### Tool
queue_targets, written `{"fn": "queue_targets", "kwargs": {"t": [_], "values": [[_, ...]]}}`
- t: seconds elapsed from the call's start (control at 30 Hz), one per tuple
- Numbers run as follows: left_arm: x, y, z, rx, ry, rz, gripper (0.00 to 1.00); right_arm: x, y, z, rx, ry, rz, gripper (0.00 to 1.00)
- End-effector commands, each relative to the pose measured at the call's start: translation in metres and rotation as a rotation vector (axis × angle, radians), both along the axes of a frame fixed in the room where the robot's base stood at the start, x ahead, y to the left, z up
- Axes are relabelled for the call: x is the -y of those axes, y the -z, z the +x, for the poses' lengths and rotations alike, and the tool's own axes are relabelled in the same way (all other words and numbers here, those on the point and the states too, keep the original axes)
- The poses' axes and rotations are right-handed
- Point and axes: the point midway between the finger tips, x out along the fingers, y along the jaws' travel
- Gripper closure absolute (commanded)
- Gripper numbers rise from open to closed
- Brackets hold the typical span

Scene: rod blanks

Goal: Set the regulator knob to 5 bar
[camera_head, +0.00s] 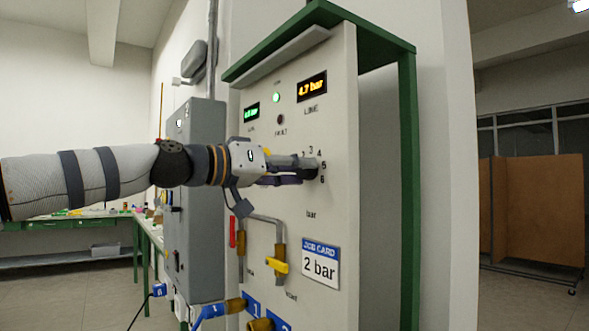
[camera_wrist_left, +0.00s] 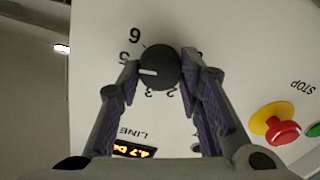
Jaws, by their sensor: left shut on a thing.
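The regulator knob (camera_wrist_left: 160,66) is a dark round knob on the pale panel, with a white pointer line. In the left wrist view the line points left, just below the 5 and toward the left finger, which covers part of the scale. My left gripper (camera_head: 303,170) is shut on the knob, one finger on each side; it also shows in the left wrist view (camera_wrist_left: 162,80). The orange LINE display (camera_head: 312,87) reads 4.7 bar. A job card (camera_head: 320,264) on the panel reads 2 bar. My right gripper is not in view.
A red stop button (camera_wrist_left: 281,132) on a yellow base sits on the panel to the right in the wrist view. Yellow-handled valve (camera_head: 277,262) and grey pipes are below the knob. A grey cabinet (camera_head: 200,230) stands left of the panel.

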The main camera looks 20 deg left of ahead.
Motion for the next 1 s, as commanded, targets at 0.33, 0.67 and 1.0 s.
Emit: {"fn": "queue_targets", "kwargs": {"t": [0.33, 0.67, 1.0], "values": [[-0.002, -0.007, -0.001, 0.014, -0.007, -0.006, 0.95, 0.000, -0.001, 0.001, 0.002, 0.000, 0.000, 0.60], [-0.001, -0.003, 0.000, 0.007, -0.004, -0.003, 0.47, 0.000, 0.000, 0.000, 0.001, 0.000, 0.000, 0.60], [-0.034, -0.005, -0.043, 0.011, -0.003, -0.005, 0.47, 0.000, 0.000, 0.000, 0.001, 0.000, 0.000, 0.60]]}}
